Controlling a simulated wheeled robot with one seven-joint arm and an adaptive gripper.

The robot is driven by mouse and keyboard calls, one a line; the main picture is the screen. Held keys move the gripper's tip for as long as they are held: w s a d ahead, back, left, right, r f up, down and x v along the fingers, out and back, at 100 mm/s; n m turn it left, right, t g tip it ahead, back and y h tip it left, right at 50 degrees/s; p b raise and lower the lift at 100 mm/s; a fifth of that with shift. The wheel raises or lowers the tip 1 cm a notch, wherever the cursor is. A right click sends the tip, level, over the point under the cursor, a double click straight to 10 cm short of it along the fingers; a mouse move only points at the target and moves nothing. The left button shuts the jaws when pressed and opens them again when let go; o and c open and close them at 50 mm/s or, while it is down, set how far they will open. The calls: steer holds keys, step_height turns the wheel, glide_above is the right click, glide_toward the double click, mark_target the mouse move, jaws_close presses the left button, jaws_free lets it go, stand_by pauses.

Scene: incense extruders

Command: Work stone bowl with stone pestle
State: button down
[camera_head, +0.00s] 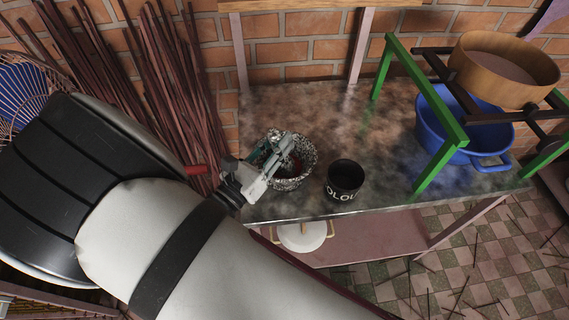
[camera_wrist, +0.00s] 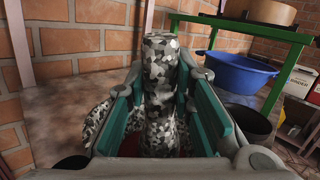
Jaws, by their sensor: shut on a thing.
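The stone bowl (camera_head: 308,158), speckled black, white and grey, stands on the table near its front left, with something red inside. Part of its rim shows behind my left finger in the wrist view (camera_wrist: 97,118). The stone pestle (camera_wrist: 160,65), with the same speckled pattern, stands roughly upright between the green-padded fingers of my gripper (camera_wrist: 162,100). In the head view, my gripper (camera_head: 276,155) is over the bowl and shut on the pestle. The gripper hides much of the pestle and bowl there. Whether the pestle touches the bowl's bottom I cannot tell.
A black lettered pot (camera_head: 346,183) stands close right of the bowl. A green frame (camera_head: 432,165) and a blue basin (camera_head: 490,150) stand further right, with a wooden sieve (camera_head: 485,68) above. The table's middle back (camera_head: 330,115) is clear. Bundled sticks (camera_head: 165,90) lean at the left.

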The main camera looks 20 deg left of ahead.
steer(key=shift+x, duration=0.75)
steer(key=shift+w+a+f+b, duration=0.1)
steer(key=shift+w+a+b, duration=0.2)
steer(key=shift+a, duration=0.2)
steer(key=shift+s+a, duration=0.35)
steer(key=shift+a, duration=0.15)
steer(key=shift+s+f, duration=0.1)
steer(key=shift+s, duration=0.45)
steer(key=shift+s+d+p, duration=0.3)
steer(key=shift+d+p, duration=0.2)
steer(key=shift+d, duration=0.05)
steer(key=shift+w+d, duration=0.35)
steer(key=shift+d, duration=0.1)
steer(key=shift+w, duration=0.55)
steer(key=shift+w+a+b, duration=0.25)
steer(key=shift+a+b, duration=0.05)
steer(key=shift+a, duration=0.25)
steer(key=shift+s+a, duration=0.3)
steer(key=shift+a, duration=0.15)
steer(key=shift+s, duration=0.55)
steer(key=shift+s+d+p, duration=0.25)
steer(key=shift+d+p, duration=0.2)
steer(key=shift+p, duration=0.05)
steer(key=shift+w+d, duration=0.3)
steer(key=shift+d, duration=0.25)
